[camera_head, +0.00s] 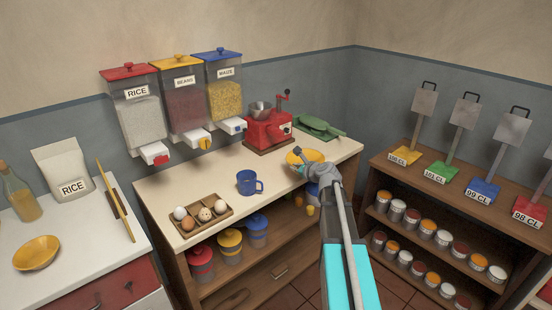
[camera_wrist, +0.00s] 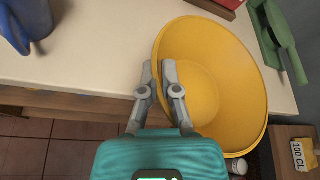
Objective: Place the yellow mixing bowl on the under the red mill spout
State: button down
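The yellow mixing bowl (camera_head: 303,155) is at the front edge of the counter, right of and in front of the red mill (camera_head: 268,129). In the wrist view the yellow mixing bowl (camera_wrist: 205,85) is large, open side up and empty, and it reaches past the counter edge. My gripper (camera_wrist: 159,68) is at its left rim, one finger outside and one inside, closed on the rim with only a narrow gap. In the head view my gripper (camera_head: 325,172) covers part of the bowl. Whether the bowl touches the counter is unclear.
A blue mug (camera_head: 247,182) and an egg tray (camera_head: 220,222) stand on the counter to the left. A green scoop-like tool (camera_head: 318,126) lies behind the bowl. Dispensers (camera_head: 181,98) hang on the wall. Another yellow bowl (camera_head: 37,252) sits on the left counter.

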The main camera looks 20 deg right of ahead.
aim_at(288, 162)
jog(key=w+a, duration=0.1)
jog(key=w, duration=0.4)
jog(key=w+a, duration=0.1)
jog(key=w, duration=0.4)
jog(key=w+a, duration=0.1)
jog(key=w, duration=0.4)
jog(key=shift+w, duration=0.3)
jog(key=shift+a+f, duration=0.1)
jog(key=shift+f+b, duration=1.65)
jog(key=shift+b, duration=0.1)
jog(key=shift+f, duration=0.1)
jog(key=c, duration=0.8)
grip_release()
jog(key=shift+s+r, duration=0.2)
jog(key=shift+r, duration=0.05)
jog(key=p+v, duration=0.4)
jog(key=v, duration=0.7)
jog(key=shift+s, duration=0.3)
